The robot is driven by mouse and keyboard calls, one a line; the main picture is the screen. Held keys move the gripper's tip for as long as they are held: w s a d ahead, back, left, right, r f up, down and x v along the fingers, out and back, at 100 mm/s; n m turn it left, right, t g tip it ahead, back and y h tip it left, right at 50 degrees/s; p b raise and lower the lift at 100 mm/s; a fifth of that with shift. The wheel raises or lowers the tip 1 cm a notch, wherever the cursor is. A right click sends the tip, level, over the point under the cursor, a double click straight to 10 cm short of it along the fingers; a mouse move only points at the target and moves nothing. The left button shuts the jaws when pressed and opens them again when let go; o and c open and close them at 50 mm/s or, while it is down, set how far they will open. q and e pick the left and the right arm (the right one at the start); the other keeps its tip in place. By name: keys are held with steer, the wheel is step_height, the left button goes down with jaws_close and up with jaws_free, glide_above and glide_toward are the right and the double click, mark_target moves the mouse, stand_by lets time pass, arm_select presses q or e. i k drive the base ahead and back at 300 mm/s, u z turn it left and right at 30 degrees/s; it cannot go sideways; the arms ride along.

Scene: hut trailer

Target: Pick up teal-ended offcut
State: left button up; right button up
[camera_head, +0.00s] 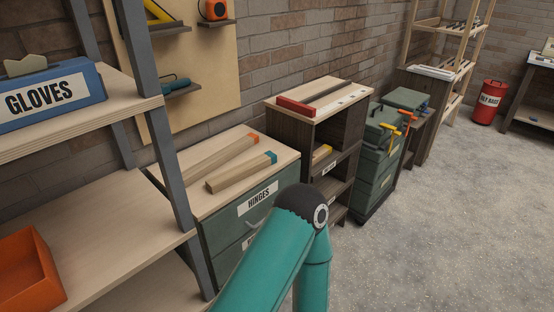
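The teal-ended offcut (238,173) is a pale wooden block with a teal far end. It lies flat on top of the green drawer cabinet labelled HINGES (242,204). A similar wooden offcut with an orange end (216,154) lies behind it, roughly parallel and a little apart. Neither of my grippers shows in the head view. Only a teal link and dark elbow joint of one of my arms rise from the bottom middle, in front of the cabinet's lower right part.
A metal-post shelf on the left holds a blue GLOVES box (50,95) and an orange bin (26,272); its post stands close left of the cabinet. A taller dark cabinet (290,128) stands to the right. Grey floor (440,220) is open at the right.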

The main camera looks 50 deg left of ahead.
mark_target(220, 182)
steer(key=u, duration=0.4)
steer(key=i, duration=1.15)
steer(key=u, duration=1)
steer(key=i, duration=0.2)
steer(key=u, duration=0.05)
steer(key=k, duration=0.7)
steer(key=u, duration=0.2)
steer(key=i, duration=0.7)
